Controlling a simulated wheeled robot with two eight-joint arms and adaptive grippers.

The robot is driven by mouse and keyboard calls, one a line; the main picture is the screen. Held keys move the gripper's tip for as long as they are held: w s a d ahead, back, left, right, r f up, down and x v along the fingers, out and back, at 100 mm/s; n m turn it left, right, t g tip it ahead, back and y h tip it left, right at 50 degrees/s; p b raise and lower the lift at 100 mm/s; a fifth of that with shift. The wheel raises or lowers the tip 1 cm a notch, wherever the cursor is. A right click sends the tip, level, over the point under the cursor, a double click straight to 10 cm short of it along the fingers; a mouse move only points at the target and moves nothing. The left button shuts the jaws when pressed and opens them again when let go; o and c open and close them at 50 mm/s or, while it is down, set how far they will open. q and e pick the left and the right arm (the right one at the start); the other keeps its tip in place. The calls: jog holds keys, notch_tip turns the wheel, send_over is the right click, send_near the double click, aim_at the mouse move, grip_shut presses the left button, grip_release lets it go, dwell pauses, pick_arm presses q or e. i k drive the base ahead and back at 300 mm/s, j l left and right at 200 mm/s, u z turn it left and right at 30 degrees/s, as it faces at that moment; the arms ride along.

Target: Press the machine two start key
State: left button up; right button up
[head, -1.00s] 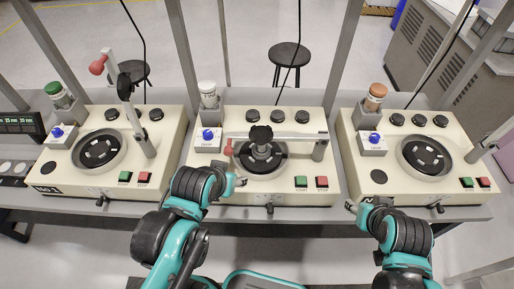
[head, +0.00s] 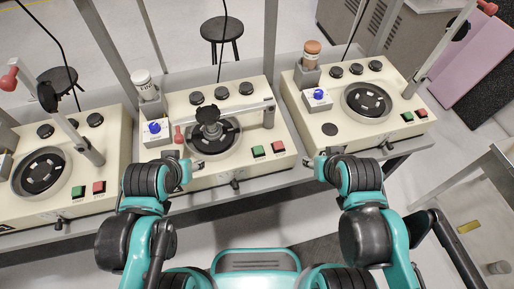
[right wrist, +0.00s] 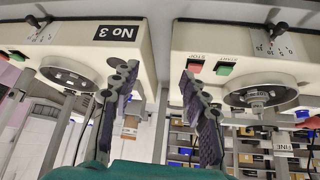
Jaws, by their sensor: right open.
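Machine two (head: 188,178) is the middle cream machine, its lever arm (head: 245,108) lying across its round plate. Its green start key (head: 258,151) sits left of a red stop key (head: 278,147) on the front right of its top. In the right wrist view, upside down, the green key (right wrist: 225,67) is labelled START and the red key (right wrist: 195,66) STOP. My right gripper (head: 314,163) is open and empty by the gap between machines two and three, right of the keys and apart from them; its spread fingers (right wrist: 158,72) show there. My left gripper (head: 192,167) is at machine two's front left; its jaws are unclear.
Machine three (head: 390,128) stands right, marked No 3 in the right wrist view; another machine (head: 112,160) stands left with its lever raised. A small front knob (head: 235,183) sticks out from machine two. A grey metal frame (head: 480,190) stands at the right.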

aim_at(258, 150)
jog(key=k+j+u, duration=0.1)
jog(key=j, duration=0.3)
jog(key=k+j+u, duration=0.1)
jog(key=j, duration=0.3)
jog(key=k+j+u, duration=0.1)
jog(key=j, duration=0.3)
